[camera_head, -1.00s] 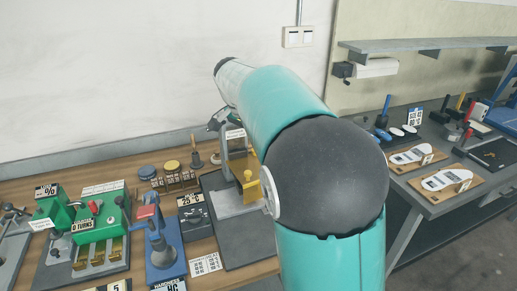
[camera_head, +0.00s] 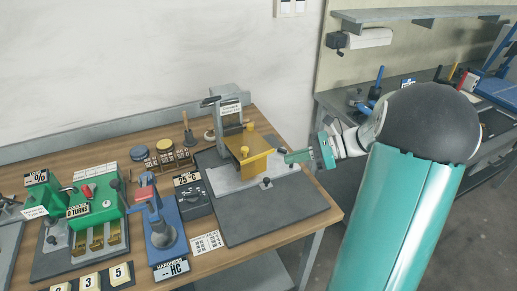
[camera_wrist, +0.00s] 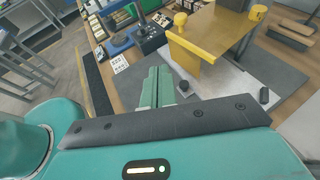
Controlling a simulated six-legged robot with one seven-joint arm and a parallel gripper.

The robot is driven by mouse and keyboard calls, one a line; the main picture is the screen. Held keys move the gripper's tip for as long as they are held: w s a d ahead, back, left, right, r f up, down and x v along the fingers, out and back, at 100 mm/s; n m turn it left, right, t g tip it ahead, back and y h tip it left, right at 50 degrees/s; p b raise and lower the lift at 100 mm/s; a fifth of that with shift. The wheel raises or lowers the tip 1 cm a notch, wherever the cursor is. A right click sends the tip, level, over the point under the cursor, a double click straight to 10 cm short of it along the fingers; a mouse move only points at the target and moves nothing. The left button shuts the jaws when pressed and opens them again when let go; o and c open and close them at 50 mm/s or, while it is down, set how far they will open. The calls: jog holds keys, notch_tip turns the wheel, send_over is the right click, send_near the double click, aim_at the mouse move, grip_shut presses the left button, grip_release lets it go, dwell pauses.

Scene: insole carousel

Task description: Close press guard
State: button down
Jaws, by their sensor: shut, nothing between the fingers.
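The press (camera_head: 228,118) is a grey upright frame with a label on a dark base plate at the right end of the wooden bench. Its yellow guard (camera_head: 250,150) is a bent plate with yellow knobs at the front of the press; it also shows at the top of the wrist view (camera_wrist: 205,42). My gripper (camera_head: 288,157) comes in from the right, its tips close to the guard's right side. In the wrist view my gripper (camera_wrist: 158,72) has its green fingers together and empty, just left of the guard's lower edge. I cannot tell whether they touch it.
A blue hardness tester (camera_head: 164,228), a dark dial box (camera_head: 194,202) and a green machine (camera_head: 98,205) stand to the left on the bench. A printed card (camera_head: 207,243) lies in front. A second table (camera_head: 340,105) stands at the back right. The base plate's front is clear.

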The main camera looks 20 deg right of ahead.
jog(key=d+r+m+t, duration=0.1)
jog(key=d+m+t, duration=0.1)
jog(key=d+t, duration=0.2)
send_near(244, 151)
jog(key=x, duration=0.5)
jog(key=shift+w+f, duration=0.25)
jog(key=shift+w, duration=0.4)
jog(key=shift+w+a, duration=0.2)
jog(key=shift+a, duration=0.4)
jog(key=shift+w+a, duration=0.2)
jog(key=shift+a, duration=0.35)
